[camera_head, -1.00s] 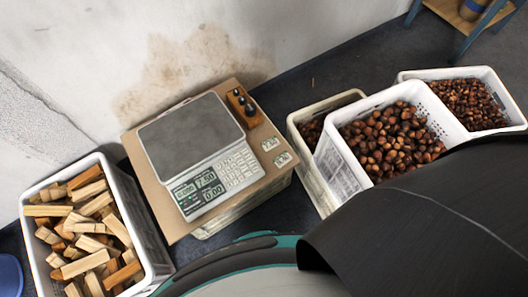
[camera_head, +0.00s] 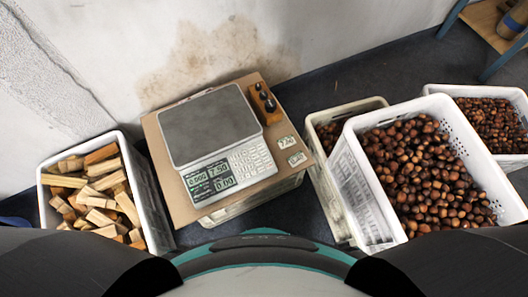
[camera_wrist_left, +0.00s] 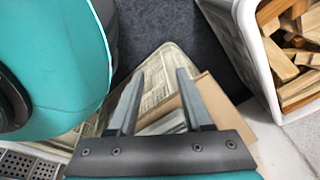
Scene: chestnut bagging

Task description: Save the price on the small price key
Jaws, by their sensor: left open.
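A grey price scale (camera_head: 208,125) with a dark flat pan stands on a brown board (camera_head: 163,170) over a crate. Its display (camera_head: 209,180) reads 0.000, 7.50 and 0.00. The white keypad (camera_head: 250,160) is to the right of the display; single keys are too small to read, so I cannot tell which is the small price key. My left gripper (camera_wrist_left: 155,98) is open and empty in the left wrist view, with the board and part of the scale beyond its fingers. Neither gripper shows in the head view.
A wooden block of weights (camera_head: 264,103) and two price tags (camera_head: 287,141) (camera_head: 297,159) lie right of the scale. A crate of firewood (camera_head: 150,190) stands left. Crates of chestnuts (camera_head: 352,185) (camera_head: 505,92) stand right. A stained wall is behind.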

